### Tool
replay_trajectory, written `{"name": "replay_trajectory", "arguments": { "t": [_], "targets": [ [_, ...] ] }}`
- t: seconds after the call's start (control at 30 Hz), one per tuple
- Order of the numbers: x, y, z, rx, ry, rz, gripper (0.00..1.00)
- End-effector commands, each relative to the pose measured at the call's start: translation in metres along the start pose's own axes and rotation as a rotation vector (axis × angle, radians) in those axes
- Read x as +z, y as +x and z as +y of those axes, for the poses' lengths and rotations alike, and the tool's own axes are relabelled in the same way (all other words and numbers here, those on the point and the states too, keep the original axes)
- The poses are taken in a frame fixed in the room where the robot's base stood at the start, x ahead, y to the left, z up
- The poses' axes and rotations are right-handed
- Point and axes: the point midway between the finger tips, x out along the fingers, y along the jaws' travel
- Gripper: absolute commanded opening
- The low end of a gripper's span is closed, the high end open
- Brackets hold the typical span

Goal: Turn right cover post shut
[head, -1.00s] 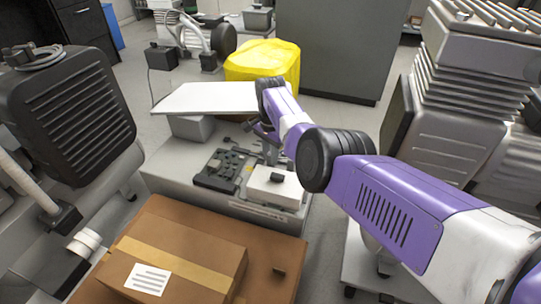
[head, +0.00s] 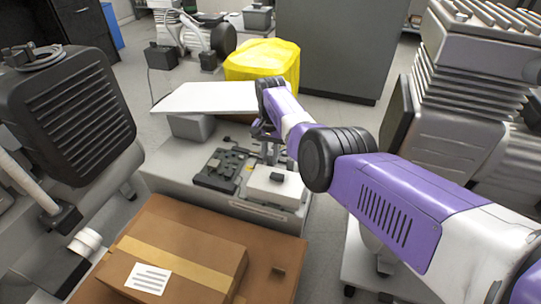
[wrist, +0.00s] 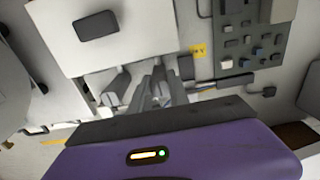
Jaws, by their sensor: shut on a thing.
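The compressor's grey base unit (head: 170,180) stands low in the middle of the head view, with a flat white panel (head: 205,97) above its far side. My gripper (head: 266,138) points down over the unit, behind the white box. In the wrist view my gripper (wrist: 139,88) has both grey fingers close in on a small grey upright part, which I take for the right cover post (wrist: 143,97). The post is mostly hidden by the fingers, and its turn angle cannot be read.
A white box with a black block (head: 275,187) and a dark circuit board (head: 222,168) sit on the unit close to my gripper. A cardboard box (head: 180,250) is in front. A yellow-covered object (head: 262,62) stands behind. A finned compressor (head: 75,115) is at left.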

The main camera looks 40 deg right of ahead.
Motion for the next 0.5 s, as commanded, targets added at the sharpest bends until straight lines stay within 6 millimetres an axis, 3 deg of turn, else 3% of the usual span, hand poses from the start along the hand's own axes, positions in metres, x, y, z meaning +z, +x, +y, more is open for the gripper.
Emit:
{"name": "replay_trajectory", "arguments": {
  "t": [0.23,0.27,0.3,0.5],
  "targets": [
    [-0.001,-0.0007,0.0001,0.0,0.0,0.003,0.0],
    [-0.001,-0.0007,0.0001,0.0,0.0,0.003,0.24],
    [-0.0011,-0.0007,0.0001,0.0,0.0,0.003,0.31],
    [-0.0006,-0.0004,0.0001,0.0,0.0,0.002,0.31]
  ]
}}
